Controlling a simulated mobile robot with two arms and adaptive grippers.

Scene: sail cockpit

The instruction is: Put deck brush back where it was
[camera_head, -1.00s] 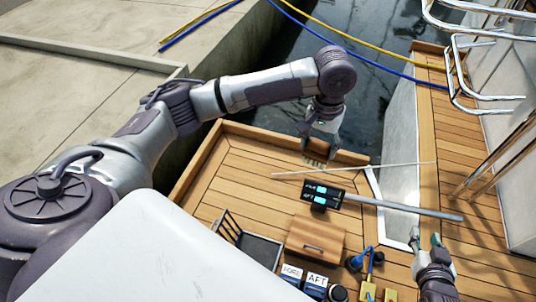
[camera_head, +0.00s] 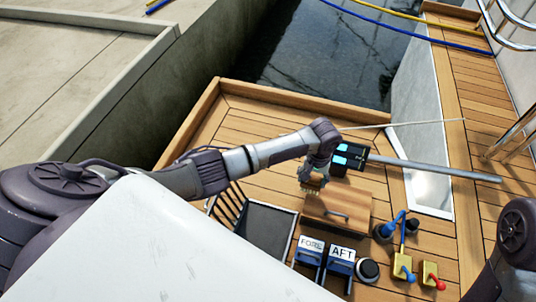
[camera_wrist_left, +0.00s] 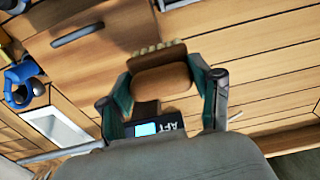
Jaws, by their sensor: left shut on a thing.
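The deck brush (camera_wrist_left: 160,78) is a small brown block with pale bristles along one edge. In the left wrist view it sits between the two fingers of my left gripper (camera_wrist_left: 163,95), which is shut on it. In the head view my left gripper (camera_head: 312,179) hangs just above the far left corner of a wooden box (camera_head: 325,211) with a handle, and the pale bristles of the brush (camera_head: 312,187) show below it. The block is mostly hidden there. My right arm shows at the right edge; its gripper is out of view.
A dark unit with lit labels (camera_head: 346,158) and a grey pole (camera_head: 435,171) lies behind the box. A slatted dark tray (camera_head: 268,226) stands left, FORE (camera_head: 311,246) and AFT (camera_head: 342,252) items in front, blue and yellow fittings (camera_head: 403,268) right. Bare deck (camera_head: 250,124) lies behind.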

